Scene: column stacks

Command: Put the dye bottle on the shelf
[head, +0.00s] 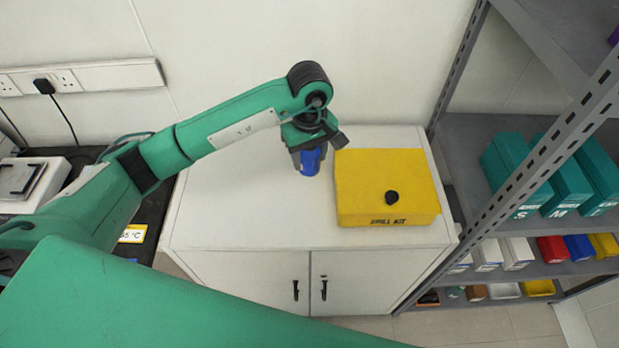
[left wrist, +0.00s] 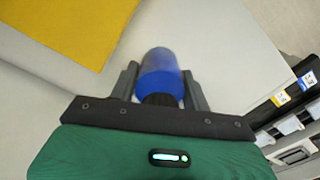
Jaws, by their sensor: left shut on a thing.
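The dye bottle (head: 309,162) is blue and sits in the jaws of my left gripper (head: 311,148), over the white cabinet top left of the yellow box. I cannot tell whether the bottle touches the cabinet top. The grey metal shelf (head: 470,130) stands at the right. My right gripper is not in view.
The shelf holds teal boxes (head: 567,182) and small coloured bins (head: 578,247). A slanted grey post (head: 535,170) stands at its front.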

